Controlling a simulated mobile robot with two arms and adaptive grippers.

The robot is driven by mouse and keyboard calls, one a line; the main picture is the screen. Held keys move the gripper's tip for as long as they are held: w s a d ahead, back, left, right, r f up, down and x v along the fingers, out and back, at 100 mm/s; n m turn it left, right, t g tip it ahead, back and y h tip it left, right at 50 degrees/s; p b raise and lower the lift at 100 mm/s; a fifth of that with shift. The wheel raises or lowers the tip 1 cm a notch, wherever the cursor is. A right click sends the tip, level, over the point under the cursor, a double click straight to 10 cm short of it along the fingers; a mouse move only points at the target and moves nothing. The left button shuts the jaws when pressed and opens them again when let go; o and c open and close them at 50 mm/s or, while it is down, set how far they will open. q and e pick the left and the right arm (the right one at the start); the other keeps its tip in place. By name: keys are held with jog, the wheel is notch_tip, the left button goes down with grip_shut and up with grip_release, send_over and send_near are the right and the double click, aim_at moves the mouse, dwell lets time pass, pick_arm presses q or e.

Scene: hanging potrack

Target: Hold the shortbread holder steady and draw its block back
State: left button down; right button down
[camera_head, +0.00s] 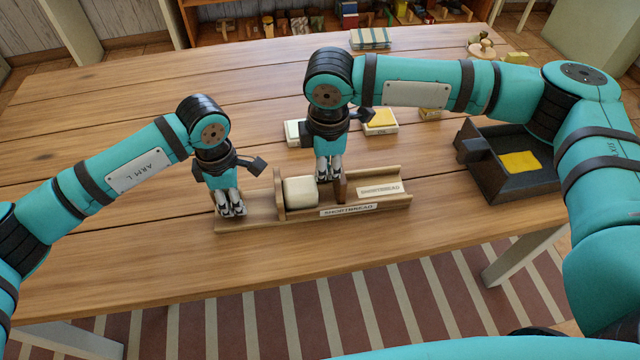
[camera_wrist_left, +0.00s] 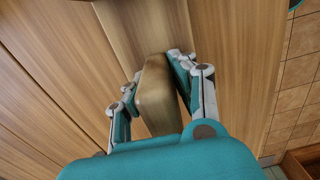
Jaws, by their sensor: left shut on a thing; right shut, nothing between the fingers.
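The wooden shortbread holder (camera_head: 350,210) lies along the table, with a SHORTBREAD label on its front and another card inside at the right. A pale cream block (camera_head: 300,191) sits in its trough against an upright end plate. A dark brown upright piece (camera_head: 341,188) stands right of the block. My left gripper (camera_head: 231,212) is shut on a wooden part at the holder's left end. In the left wrist view its fingers clasp that wooden piece (camera_wrist_left: 154,90). My right gripper (camera_head: 326,178) is shut and empty, between the cream block and the brown piece; whether it touches either is unclear.
A dark tray (camera_head: 480,185) with a yellow slab stands at the right. A striped item (camera_head: 370,38) lies at the back. The table's left is clear.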

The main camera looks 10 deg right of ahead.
pick_arm(q)
jog(key=shift+s+a+f, duration=0.1)
jog(key=shift+s+f, duration=0.1)
jog(key=shift+f, duration=0.15)
pick_arm(e)
jog(key=shift+d, duration=1.05)
jog(key=shift+f, duration=0.1)
jog(key=shift+a, duration=0.65)
notch_tip(320, 180, up, 9)
dwell(0.4)
dwell(0.9)
